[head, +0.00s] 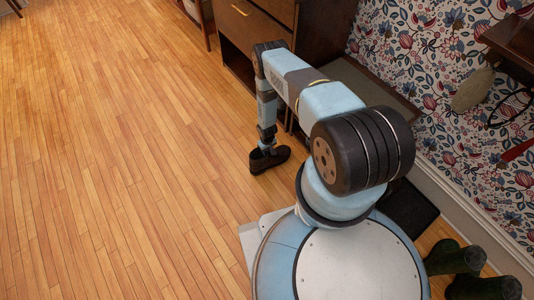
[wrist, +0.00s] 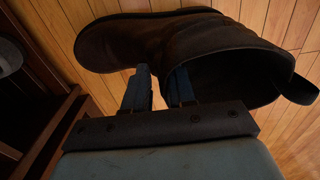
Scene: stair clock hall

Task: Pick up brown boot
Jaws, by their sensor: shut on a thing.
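The brown boot (head: 265,160) is at the end of my arm, close to the wooden floor in the head view. In the wrist view the dark brown boot (wrist: 130,42) spans the top, with its toe to the left and its open shaft and a pull loop to the right. My gripper (head: 266,146) is shut on the boot at the shaft's rim. In the wrist view my gripper (wrist: 160,85) has one finger outside the shaft and the other at its opening. I cannot tell whether the sole touches the floor.
A dark wooden cabinet (head: 252,30) with a drawer stands beyond my arm. Green boots (head: 455,258) stand by the patterned wall at lower right. A dark mat (head: 408,208) lies near the wall. The wooden floor (head: 110,160) on the left is clear.

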